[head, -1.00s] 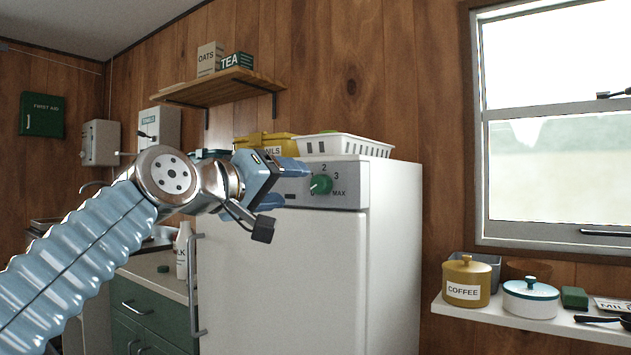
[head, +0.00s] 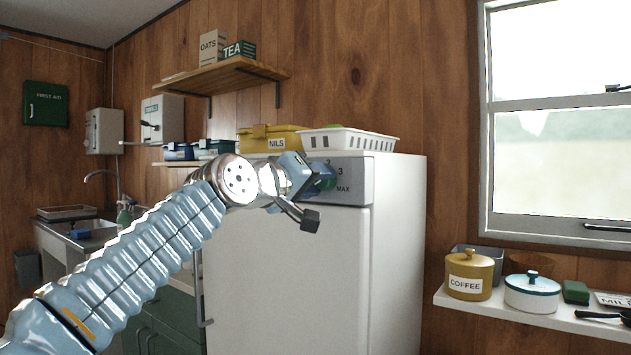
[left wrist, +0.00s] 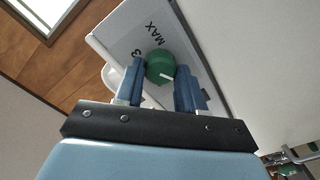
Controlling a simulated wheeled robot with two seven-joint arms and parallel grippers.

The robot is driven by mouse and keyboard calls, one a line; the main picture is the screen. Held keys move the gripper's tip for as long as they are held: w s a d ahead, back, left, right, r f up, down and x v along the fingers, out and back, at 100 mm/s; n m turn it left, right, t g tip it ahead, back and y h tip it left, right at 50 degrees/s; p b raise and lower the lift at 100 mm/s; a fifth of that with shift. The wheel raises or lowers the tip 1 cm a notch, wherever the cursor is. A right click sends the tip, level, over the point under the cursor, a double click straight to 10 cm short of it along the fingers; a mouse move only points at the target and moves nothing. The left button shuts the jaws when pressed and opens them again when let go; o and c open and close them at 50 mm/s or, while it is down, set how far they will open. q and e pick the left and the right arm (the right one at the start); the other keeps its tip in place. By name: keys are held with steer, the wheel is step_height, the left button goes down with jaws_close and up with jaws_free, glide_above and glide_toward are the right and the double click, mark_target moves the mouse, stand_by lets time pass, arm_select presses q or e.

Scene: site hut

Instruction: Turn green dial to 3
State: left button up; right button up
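The green dial (head: 327,184) is on the grey control panel (head: 352,189) at the top of the white fridge, partly hidden behind my left gripper (head: 323,177) in the head view. In the left wrist view the dial (left wrist: 160,66) shows between the two blue fingertips of my left gripper (left wrist: 160,75). The fingers are apart, one on each side of the dial, with little or no visible gap; a firm grip cannot be seen. The dial's white pointer mark points to the lower right there, away from the 3 and MAX marks. My right gripper is out of view.
The fridge (head: 290,270) has a white basket (head: 350,141) and a yellow box (head: 268,138) on top. A shelf (head: 225,77) hangs above. At right, a white shelf (head: 540,318) holds a coffee tin and a pot. Space before the fridge is clear.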

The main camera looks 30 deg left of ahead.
arm_select(q)
steer(key=c, duration=0.4)
